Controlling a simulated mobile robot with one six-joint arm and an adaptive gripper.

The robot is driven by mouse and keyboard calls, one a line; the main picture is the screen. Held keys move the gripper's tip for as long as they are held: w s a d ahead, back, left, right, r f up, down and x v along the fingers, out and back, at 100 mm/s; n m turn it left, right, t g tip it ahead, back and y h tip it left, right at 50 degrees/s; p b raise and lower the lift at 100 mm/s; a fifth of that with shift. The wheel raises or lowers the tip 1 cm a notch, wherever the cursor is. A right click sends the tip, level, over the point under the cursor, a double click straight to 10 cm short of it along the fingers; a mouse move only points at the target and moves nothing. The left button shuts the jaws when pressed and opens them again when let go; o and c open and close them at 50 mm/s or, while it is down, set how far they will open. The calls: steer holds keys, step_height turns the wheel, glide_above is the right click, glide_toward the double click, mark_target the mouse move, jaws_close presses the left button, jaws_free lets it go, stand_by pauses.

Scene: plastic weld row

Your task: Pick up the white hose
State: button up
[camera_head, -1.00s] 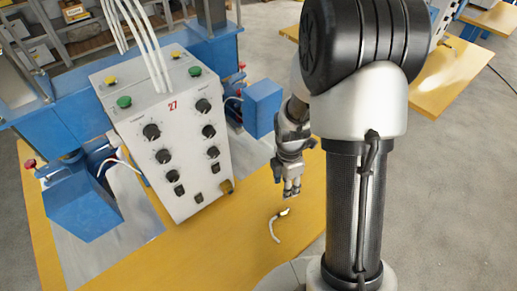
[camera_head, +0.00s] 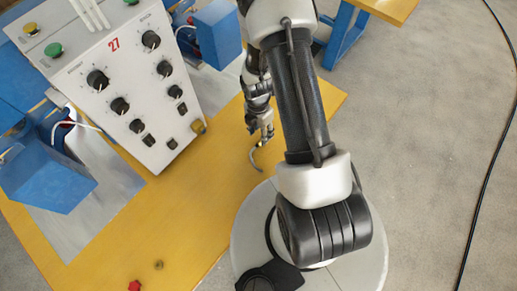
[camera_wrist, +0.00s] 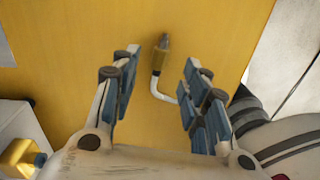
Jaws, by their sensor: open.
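The white hose (camera_wrist: 156,84) lies on the yellow table and carries a brass-coloured fitting at its far end in the wrist view. It is bent, and its near end runs toward the right finger. In the head view the hose (camera_head: 254,160) shows as a small curved piece just below my gripper (camera_head: 264,130). In the wrist view my gripper (camera_wrist: 165,90) is open, with its blue-padded fingers to the left and right of the hose. Nothing is held. I cannot tell how high the fingertips are above the table.
A grey control box (camera_head: 125,90) marked 27, with knobs and buttons, stands left of my arm. Blue machine parts (camera_head: 45,175) flank it. A red knob (camera_head: 134,286) is at the table's front. The yellow table (camera_head: 180,215) is clear around the hose.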

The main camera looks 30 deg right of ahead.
steer(key=f+b, duration=0.1)
steer(key=f, duration=0.1)
steer(key=f+b, duration=0.2)
steer(key=f, duration=0.1)
steer(key=shift+s+f, duration=0.2)
steer(key=shift+f, duration=0.05)
steer(key=shift+r, duration=0.1)
steer(key=shift+c, duration=0.4)
jaws_close()
